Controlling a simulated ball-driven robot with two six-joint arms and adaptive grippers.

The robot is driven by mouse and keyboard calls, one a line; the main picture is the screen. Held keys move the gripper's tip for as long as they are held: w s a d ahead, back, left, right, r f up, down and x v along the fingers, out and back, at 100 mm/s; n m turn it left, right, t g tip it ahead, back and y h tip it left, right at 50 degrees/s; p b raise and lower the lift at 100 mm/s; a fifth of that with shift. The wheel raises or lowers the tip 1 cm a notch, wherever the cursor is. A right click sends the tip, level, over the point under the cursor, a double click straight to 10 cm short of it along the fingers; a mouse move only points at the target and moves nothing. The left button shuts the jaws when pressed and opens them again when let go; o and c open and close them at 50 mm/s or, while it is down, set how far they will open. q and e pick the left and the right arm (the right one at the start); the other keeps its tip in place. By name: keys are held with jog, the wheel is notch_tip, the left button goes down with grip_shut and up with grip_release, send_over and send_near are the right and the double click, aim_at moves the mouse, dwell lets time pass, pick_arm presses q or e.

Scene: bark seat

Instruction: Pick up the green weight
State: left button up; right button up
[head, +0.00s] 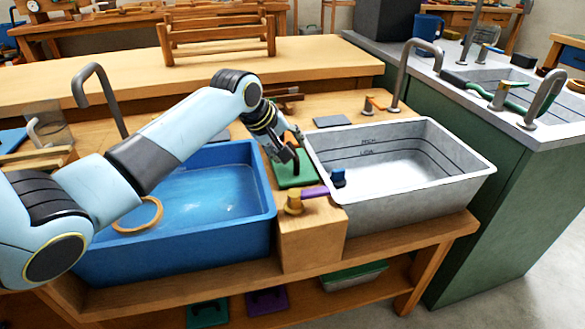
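A flat green slab (290,181), which looks like the green weight, lies on the wooden strip between the blue basin (262,205) and the grey-white basin (400,205). My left gripper (284,155) reaches in from the left, over the blue basin, with its dark fingers pointing down at the slab. The fingers cover part of the slab's top and any handle there. I cannot tell whether they touch it or are closed on it. My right gripper is out of view.
A brass tap with a purple lever (308,193) stands just in front of the slab. A wooden ring (137,214) is in the blue basin. Teal (207,315) and purple (266,301) slabs lie on the lower shelf.

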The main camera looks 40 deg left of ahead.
pick_arm(q)
jog(key=shift+x, duration=0.8)
grip_shut()
jog(key=shift+r, duration=0.1)
